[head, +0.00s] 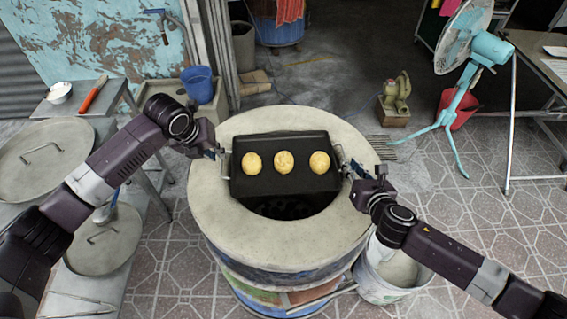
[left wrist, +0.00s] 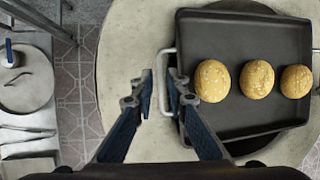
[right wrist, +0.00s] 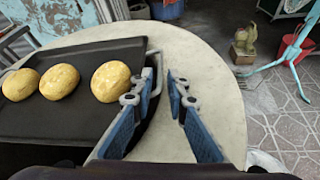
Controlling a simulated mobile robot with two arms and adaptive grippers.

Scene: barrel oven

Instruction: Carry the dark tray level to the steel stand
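The dark tray (head: 285,192) lies over the round opening of the barrel oven (head: 215,205), with three round golden buns (head: 284,161) in a row on it. A metal handle stands at each short side. My left gripper (head: 221,153) is at the left handle; in the left wrist view its fingers (left wrist: 161,88) are apart, with the handle bar between them. My right gripper (head: 348,170) is at the right handle; in the right wrist view its fingers (right wrist: 162,82) are apart, with that handle between them. Steel stands (head: 113,90) are at the left.
Large round lids (head: 40,165) cover much of the left steel surfaces. A white bowl (head: 59,92) and a red-handled tool (head: 94,94) lie on the far one. A white bucket (head: 385,285) stands right of the oven, and a turquoise fan (head: 470,60) farther right. The tiled floor at right is mostly open.

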